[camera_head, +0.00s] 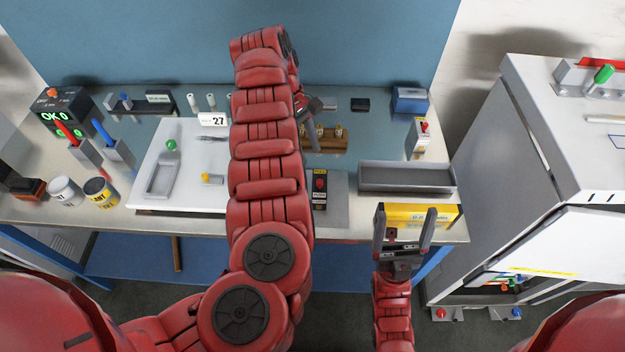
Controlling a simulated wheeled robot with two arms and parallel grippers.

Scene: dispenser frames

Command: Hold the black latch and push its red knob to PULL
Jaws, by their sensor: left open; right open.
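The black latch (320,198) stands on a grey plate near the front of the bench, just right of my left arm. Its red knob (320,183) sits in the upper part of its face; small lettering shows below the knob, too small to read surely. My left gripper (310,122) is beyond the latch, near a wooden block, partly hidden by my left arm; it is open and apart from the latch. My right gripper (404,214) is open and empty, fingers pointing away from me, right of the latch and in front of a yellow box (447,215).
A grey tray (405,190) lies right of the latch. The wooden block (325,145) with brass pieces stands behind it. A white board (150,190) and two cans (65,190) are at left. A grey cabinet (480,170) stands at right.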

